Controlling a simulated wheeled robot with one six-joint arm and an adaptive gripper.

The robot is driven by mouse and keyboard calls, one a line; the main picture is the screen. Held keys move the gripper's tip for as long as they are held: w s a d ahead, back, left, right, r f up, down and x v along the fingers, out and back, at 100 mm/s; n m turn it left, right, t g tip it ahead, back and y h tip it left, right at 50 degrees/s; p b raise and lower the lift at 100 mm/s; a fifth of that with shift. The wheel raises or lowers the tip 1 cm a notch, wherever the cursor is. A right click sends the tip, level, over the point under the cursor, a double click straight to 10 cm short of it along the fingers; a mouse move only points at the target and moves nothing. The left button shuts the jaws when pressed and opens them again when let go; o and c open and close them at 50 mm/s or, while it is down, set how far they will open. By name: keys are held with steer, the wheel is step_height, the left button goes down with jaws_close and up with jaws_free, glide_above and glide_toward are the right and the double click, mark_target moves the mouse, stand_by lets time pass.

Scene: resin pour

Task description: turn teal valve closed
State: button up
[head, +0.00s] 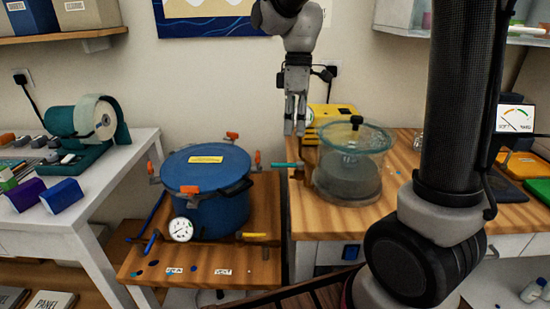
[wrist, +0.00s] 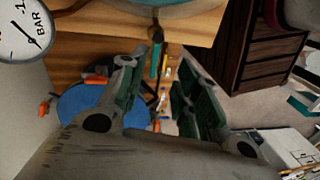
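The teal valve handle (head: 287,165) sticks out to the left of the glass vacuum chamber (head: 350,165), in the gap between the bench and the blue pot. It lies roughly level. In the wrist view the teal handle (wrist: 155,62) runs down the picture from the chamber's edge, between my finger lines. My gripper (head: 295,132) points down above the handle in the head view and looks apart from it. In the wrist view my gripper (wrist: 160,75) has its fingers spread with nothing held. The exact height above the handle is hard to tell.
The blue pot (head: 205,195) with orange clamps and a gauge (head: 181,229) stands on a low wooden stand, left. A yellow lever (head: 255,236) and a blue lever (head: 151,242) are at its front. A yellow box (head: 328,118) is behind the chamber. Another gauge (wrist: 24,28) shows close in the wrist view.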

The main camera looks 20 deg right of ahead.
mark_target(286, 165)
steer(key=shift+n+g, duration=0.3)
steer(key=shift+n, duration=0.4)
steer(key=a+f, duration=0.1)
steer(key=f, duration=0.2)
steer(key=a+f, duration=0.1)
steer(key=f, duration=0.2)
steer(key=a+f, duration=0.1)
steer(key=f, duration=0.2)
steer(key=shift+w+f, duration=0.2)
steer(key=shift+f, duration=0.05)
steer(key=shift+c, duration=0.5)
jaws_close()
